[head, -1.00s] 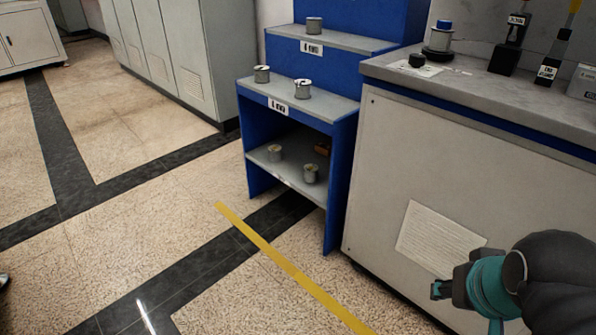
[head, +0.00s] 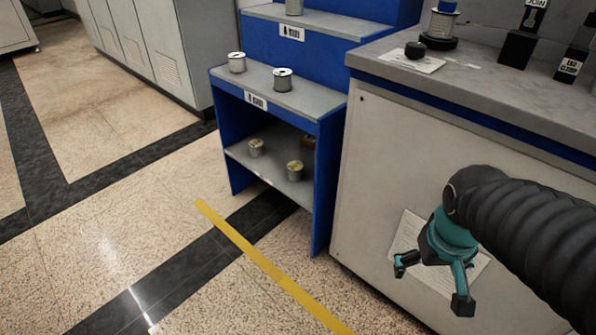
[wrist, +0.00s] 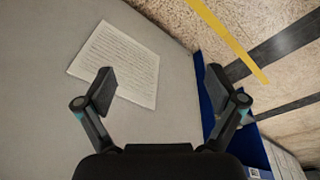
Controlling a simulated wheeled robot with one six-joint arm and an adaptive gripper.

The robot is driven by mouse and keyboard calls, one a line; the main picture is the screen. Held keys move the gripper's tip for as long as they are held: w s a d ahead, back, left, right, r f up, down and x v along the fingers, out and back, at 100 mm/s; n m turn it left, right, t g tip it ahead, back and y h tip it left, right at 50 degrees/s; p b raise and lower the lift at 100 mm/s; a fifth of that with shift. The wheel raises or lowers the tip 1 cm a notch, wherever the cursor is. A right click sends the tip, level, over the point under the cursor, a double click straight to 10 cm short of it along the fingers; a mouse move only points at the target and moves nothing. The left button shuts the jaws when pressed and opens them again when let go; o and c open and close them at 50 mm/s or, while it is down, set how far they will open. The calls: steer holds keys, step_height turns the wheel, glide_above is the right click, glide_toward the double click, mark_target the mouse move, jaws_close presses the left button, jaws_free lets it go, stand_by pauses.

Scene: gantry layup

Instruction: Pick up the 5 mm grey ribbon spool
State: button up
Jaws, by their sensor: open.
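Several grey spools are on the stepped blue shelf unit (head: 331,175). One spool (head: 294,7) is on the upper step, cut by the top edge of the head view. Two spools, a left one (head: 237,62) and a right one (head: 283,79), stand upright on the middle shelf. Two more, a left one (head: 256,147) and a right one (head: 295,170), stand on the low shelf. The shelf labels are too blurred to read surely, so I cannot tell which spool is 5 mm. My gripper (head: 430,284) is open and empty, before the bench front, right of the shelf unit.
The grey bench (head: 400,140) stands right of the shelf unit, with a paper sheet (wrist: 118,64) on its front. A spool on a stand (head: 439,24) and black blocks are on its top. A small brown object (head: 309,141) lies on the low shelf. Open floor lies left.

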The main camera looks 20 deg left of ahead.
steer(key=w+a+f+n+h, duration=0.5)
steer(key=w+a+f+n, duration=0.6)
steer(key=w, duration=0.4)
steer(key=n+t+y, duration=0.6)
steer(key=n+t, duration=0.5)
steer(key=n, duration=1.1)
glide_toward(295, 168)
steer(key=x, duration=1.2)
steer(key=shift+s+a+f, duration=0.2)
steer(key=shift+f, duration=0.2)
steer(key=c, duration=1.7)
